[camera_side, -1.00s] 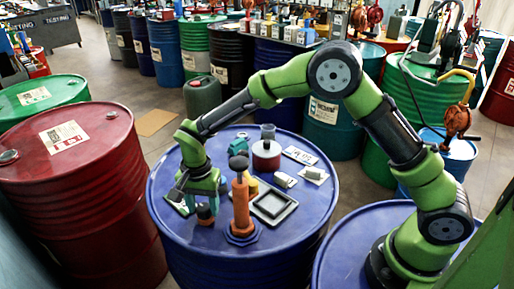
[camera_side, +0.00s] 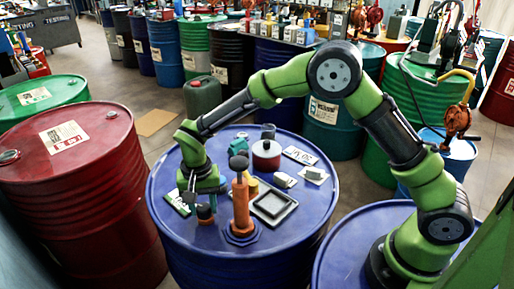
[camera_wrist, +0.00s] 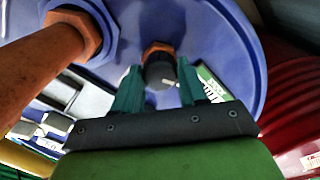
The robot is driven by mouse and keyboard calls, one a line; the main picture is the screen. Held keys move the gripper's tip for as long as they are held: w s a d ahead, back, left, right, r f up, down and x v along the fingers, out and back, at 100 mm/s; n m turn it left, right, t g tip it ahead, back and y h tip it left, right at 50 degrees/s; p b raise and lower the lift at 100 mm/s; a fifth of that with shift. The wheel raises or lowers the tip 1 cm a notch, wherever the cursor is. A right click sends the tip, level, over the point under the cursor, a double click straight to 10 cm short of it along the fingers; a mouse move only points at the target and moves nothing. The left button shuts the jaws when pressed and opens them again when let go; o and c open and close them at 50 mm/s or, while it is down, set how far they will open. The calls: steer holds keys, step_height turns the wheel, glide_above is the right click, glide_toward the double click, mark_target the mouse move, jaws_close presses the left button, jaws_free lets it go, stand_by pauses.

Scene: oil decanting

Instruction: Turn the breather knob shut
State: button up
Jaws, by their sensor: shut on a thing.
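The breather knob (camera_wrist: 159,72) is a dark round cap with a small white pointer mark, seated on an orange hex fitting (camera_wrist: 158,48) on the blue drum top. In the wrist view my gripper (camera_wrist: 158,82) has one teal finger on each side of the knob, shut on it. In the side view my gripper (camera_side: 203,200) points down over the knob (camera_side: 205,213) at the drum's front left. Part of the knob is hidden by the fingers.
An orange post (camera_side: 240,205) on a hex base stands close to the right of my gripper. A dark tray (camera_side: 273,206), a red-and-clear jar (camera_side: 266,155), a teal piece (camera_side: 238,145) and labels share the blue drum top (camera_side: 295,232). A red drum (camera_side: 75,190) stands left.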

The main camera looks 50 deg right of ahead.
mark_target(203, 207)
steer(key=n, duration=0.4)
steer(key=shift+n, duration=0.3)
steer(key=n, duration=0.4)
steer(key=shift+w+n, duration=0.1)
steer(key=shift+n, duration=0.2)
steer(key=shift+r, duration=0.1)
steer(key=o, duration=1.1)
steer(key=shift+c, duration=0.2)
step_height(203, 207, up, 17)
